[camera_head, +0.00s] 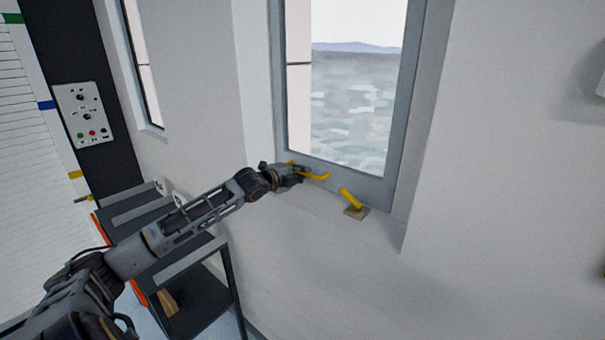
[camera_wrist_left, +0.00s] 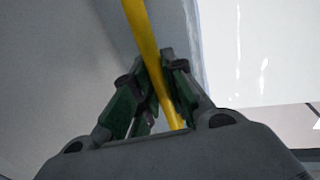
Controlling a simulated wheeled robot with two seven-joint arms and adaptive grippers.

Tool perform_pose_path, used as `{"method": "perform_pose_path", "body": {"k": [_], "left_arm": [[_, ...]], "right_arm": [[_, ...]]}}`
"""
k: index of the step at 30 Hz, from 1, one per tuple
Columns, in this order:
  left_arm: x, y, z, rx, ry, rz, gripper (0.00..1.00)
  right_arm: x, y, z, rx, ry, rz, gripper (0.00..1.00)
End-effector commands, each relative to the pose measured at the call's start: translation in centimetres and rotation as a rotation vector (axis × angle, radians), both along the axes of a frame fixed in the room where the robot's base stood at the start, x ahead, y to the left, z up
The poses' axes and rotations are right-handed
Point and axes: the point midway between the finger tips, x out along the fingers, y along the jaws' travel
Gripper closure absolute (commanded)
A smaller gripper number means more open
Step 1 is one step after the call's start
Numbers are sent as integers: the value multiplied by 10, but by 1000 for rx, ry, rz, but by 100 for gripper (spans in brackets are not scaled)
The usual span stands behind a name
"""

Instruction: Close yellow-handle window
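The window (camera_head: 340,172) has a grey frame around a pane showing water and a far shore. I cannot tell how far it stands open. A thin yellow handle (camera_head: 320,177) runs along the bottom of the frame. A second yellow lever (camera_head: 349,197) stands tilted on a small tan base on the sill, to the right. My left gripper (camera_head: 297,172) is at the left end of the thin handle. In the left wrist view, the yellow bar (camera_wrist_left: 143,32) passes between the fingers (camera_wrist_left: 165,62), which appear closed on it. My right gripper is not in view.
A dark shelf cart (camera_head: 190,262) with grey rails stands below my left arm. A control panel (camera_head: 85,115) is on the dark wall strip at left. Another window (camera_head: 143,65) is further left.

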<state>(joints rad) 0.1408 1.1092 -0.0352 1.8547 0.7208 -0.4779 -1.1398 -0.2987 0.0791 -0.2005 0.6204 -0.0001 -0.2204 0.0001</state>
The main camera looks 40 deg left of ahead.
Motion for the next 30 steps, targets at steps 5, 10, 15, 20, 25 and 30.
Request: {"method": "perform_pose_path", "body": {"k": [5,10,15,20,25,30], "left_arm": [[-1,-1,-6,1,12,-1,66],[-1,-1,-5,0,9,-1,65],[-1,-1,-4,-1,8,-1,65],[-2,-1,-4,-1,8,-1,65],[-6,0,-4,-1,9,0,65],[-12,1,-3,0,9,0,65]], "right_arm": [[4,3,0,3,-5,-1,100],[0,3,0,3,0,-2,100],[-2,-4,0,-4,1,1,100],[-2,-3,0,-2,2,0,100],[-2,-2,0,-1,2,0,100],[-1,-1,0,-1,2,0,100]]}}
